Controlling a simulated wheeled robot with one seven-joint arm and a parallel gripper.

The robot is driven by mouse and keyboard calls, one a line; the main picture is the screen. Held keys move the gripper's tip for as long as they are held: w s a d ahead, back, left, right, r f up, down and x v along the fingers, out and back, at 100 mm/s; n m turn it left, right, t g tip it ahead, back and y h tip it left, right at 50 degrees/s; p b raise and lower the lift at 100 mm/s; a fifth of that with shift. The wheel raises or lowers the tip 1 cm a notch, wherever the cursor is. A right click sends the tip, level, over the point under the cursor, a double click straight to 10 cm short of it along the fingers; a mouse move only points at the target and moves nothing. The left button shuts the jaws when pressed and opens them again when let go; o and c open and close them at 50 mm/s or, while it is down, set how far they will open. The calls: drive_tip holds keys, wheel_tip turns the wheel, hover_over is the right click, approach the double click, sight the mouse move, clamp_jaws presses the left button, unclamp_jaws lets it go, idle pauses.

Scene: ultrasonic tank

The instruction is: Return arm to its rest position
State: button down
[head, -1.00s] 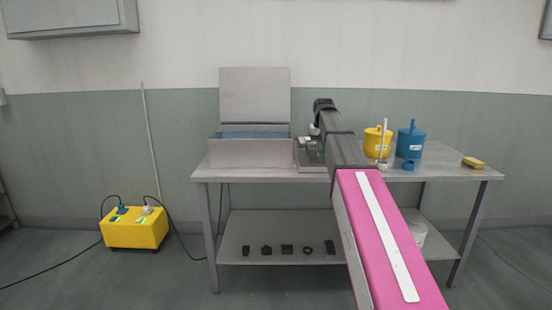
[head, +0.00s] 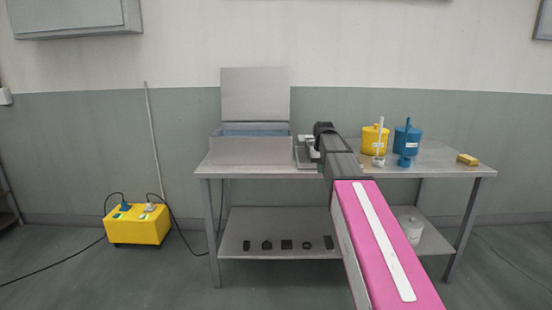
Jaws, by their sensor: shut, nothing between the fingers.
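My arm reaches forward from the lower right, with a pink link with a white stripe and dark grey links ahead of it. Its dark wrist end is over the table, just right of the tank. My gripper (head: 312,146) shows only as a small part at the left of the wrist; it is shut and empty, and the arm hides much of it. The metal ultrasonic tank (head: 252,150) stands on the table (head: 440,172) with its lid (head: 255,95) raised and blue liquid inside.
A grey tray (head: 304,163) lies right of the tank, partly behind my arm. A yellow pot (head: 370,143), a blue pot (head: 408,141) and a yellow sponge (head: 468,159) stand further right. A yellow power box (head: 138,226) with cables is on the floor at left.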

drive_tip(key=s+f+g, duration=0.1)
drive_tip(key=s+f, duration=2.7)
drive_tip(key=f, duration=0.1)
drive_tip(key=shift+s+f, duration=0.2)
drive_tip(key=shift+f, duration=0.15)
